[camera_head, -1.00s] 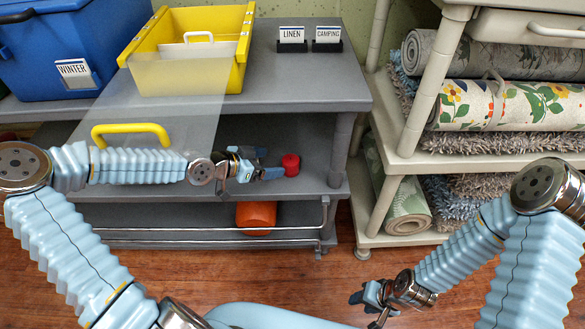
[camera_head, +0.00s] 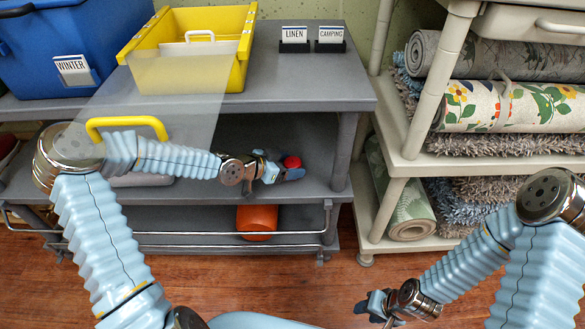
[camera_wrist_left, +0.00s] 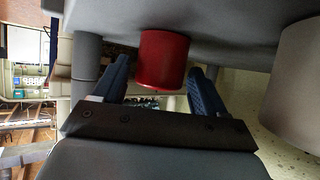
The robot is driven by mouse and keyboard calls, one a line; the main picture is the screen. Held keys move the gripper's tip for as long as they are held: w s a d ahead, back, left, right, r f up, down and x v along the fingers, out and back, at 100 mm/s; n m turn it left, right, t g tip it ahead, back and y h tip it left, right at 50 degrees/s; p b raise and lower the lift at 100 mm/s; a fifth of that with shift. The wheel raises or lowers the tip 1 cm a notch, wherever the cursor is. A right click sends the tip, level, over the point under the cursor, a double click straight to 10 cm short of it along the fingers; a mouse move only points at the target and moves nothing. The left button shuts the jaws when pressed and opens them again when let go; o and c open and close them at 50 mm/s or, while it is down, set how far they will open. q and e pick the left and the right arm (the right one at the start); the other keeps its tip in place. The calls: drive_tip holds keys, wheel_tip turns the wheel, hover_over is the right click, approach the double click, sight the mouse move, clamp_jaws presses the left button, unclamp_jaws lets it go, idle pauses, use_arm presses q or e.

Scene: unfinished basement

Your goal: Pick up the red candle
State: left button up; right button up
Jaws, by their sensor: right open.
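The red candle (camera_head: 292,162) is on the middle shelf of the grey cart, near its right end. In the head view my left gripper (camera_head: 283,174) is at the candle and partly covers it. In the left wrist view the candle (camera_wrist_left: 163,59) is a short red cylinder, between and just beyond the fingertips of my left gripper (camera_wrist_left: 160,75). The jaws are apart, with a gap on both sides of the candle. My right gripper (camera_head: 372,307) is open and empty, low over the wooden floor, far from the candle.
The grey cart's top (camera_head: 300,75) is above the left gripper and holds a yellow bin (camera_head: 190,75), a blue bin (camera_head: 60,50) and two label holders. An orange cylinder (camera_head: 257,222) lies on the lower shelf. A beige rack (camera_head: 400,165) with rolled rugs stands right.

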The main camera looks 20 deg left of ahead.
use_arm(q)
drive_tip(key=c, duration=0.9)
